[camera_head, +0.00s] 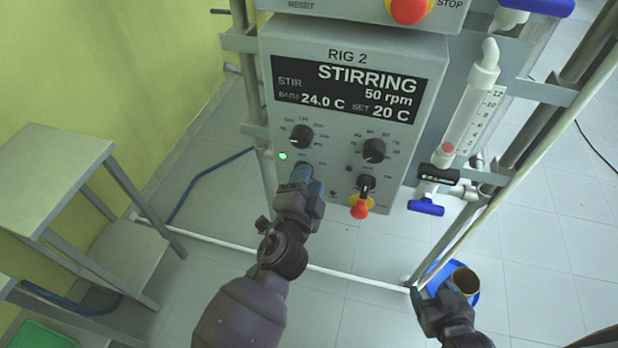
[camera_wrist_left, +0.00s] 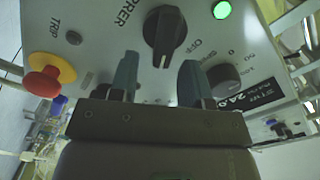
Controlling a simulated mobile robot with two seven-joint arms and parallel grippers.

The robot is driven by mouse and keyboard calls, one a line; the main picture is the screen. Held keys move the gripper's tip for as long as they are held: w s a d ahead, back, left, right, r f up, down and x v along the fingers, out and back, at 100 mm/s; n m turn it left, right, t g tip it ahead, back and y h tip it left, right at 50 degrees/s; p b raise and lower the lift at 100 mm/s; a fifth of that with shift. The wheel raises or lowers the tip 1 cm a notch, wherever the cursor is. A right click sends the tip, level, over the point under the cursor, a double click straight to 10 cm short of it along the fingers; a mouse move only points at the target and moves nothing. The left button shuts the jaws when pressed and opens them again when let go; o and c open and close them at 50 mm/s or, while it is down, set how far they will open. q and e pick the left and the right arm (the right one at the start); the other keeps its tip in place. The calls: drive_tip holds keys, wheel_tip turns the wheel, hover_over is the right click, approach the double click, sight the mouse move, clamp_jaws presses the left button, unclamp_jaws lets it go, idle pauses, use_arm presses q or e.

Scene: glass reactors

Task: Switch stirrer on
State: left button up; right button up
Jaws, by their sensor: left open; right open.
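The grey RIG 2 panel (camera_head: 345,115) has a display (camera_head: 345,85) reading STIRRING, 50 rpm. My left gripper (camera_head: 305,178) is at the panel's lower left and hides the stirrer switch in the head view. In the left wrist view, the black stirrer switch (camera_wrist_left: 165,35) is seen upside down, just beyond and between the open fingertips (camera_wrist_left: 158,75). Contact cannot be told. An OFF label is beside it. A green lamp (camera_head: 283,156) is lit; it also shows in the wrist view (camera_wrist_left: 221,9). My right gripper (camera_head: 425,300) is open, low at the right.
Two dials (camera_head: 302,136) (camera_head: 374,150) sit above the switch row. A red button with a yellow collar (camera_head: 360,208) is right of my left gripper. A flow tube (camera_head: 470,110) with a blue valve (camera_head: 426,207) is farther right.

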use_arm(q)
drive_tip(key=v, duration=1)
drive_tip(key=shift+b, duration=0.35)
drive_tip(key=shift+s, duration=0.1)
